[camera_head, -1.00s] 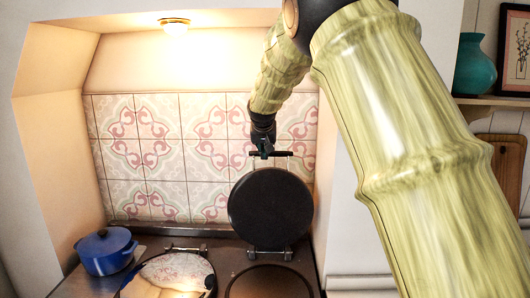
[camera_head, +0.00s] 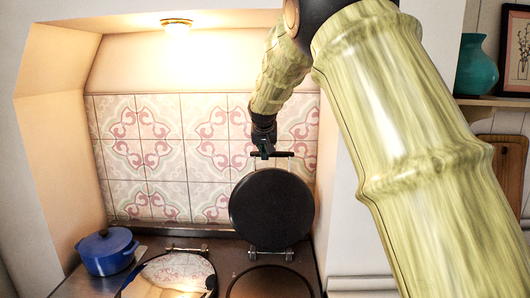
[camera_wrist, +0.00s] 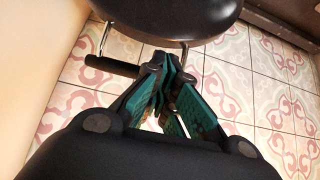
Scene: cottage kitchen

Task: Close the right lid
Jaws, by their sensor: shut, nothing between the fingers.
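The right lid (camera_head: 271,210) is a round dark disc standing raised on its hinge behind the right hotplate (camera_head: 270,284). Its bar handle (camera_head: 270,154) is at the top edge. My gripper (camera_head: 265,155) is at the handle, beside its middle; its fingers are shut and empty. In the wrist view the closed teal fingertips (camera_wrist: 170,75) lie close to the handle bar (camera_wrist: 112,67), between its two posts, with the dark lid (camera_wrist: 165,15) beyond. I cannot tell whether they touch.
The left lid (camera_head: 178,272) lies down at the left, with a shiny, reflective top. A blue pot (camera_head: 107,252) stands left of it. A tiled wall (camera_head: 160,150) is close behind the stove, and the alcove's side wall stands at the right.

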